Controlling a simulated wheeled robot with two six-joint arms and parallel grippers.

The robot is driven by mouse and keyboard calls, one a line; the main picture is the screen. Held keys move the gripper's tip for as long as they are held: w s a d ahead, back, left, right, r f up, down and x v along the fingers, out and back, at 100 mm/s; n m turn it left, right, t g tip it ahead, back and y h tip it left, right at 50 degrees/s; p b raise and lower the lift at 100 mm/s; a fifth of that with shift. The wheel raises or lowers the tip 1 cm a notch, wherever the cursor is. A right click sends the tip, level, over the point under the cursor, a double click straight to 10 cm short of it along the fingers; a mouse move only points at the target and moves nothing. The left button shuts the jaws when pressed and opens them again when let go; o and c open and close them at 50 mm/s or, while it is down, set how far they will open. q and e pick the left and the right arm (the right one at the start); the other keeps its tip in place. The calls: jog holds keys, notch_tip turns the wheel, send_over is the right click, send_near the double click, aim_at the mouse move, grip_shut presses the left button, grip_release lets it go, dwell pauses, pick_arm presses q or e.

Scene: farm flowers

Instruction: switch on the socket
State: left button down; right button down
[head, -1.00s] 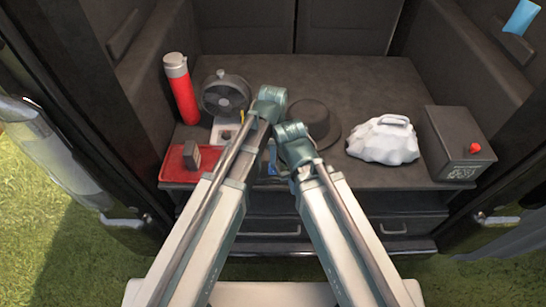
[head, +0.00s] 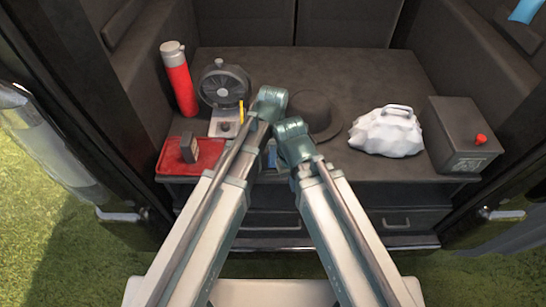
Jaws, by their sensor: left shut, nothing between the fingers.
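No thing in view is clearly marked as the socket. A dark box (head: 464,135) with a red knob (head: 481,139) on its side stands at the right end of the dark shelf. A pale plate with a dark round knob (head: 225,127) lies at the left, in front of a round dark device. I cannot tell which of these is the socket. My left gripper (head: 272,158) shows only in part between my two arms, shut and empty, apart from the box. My right gripper is hidden behind my arm.
On the shelf (head: 350,85) stand a red flask (head: 179,80), a round dark device (head: 223,83), a dark hat (head: 316,112) and a white bundle (head: 387,132). A red tray (head: 208,158) holds a small dark block (head: 189,147). Dark walls flank the shelf; its back middle is clear.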

pick_arm(q)
jog(key=shift+w+r, duration=0.2)
jog(key=shift+w, duration=0.6)
pick_arm(e)
jog(key=shift+r, duration=0.25)
pick_arm(q)
jog(key=shift+r+p, duration=0.15)
jog(key=shift+p, duration=0.25)
pick_arm(e)
jog(key=shift+r, duration=0.15)
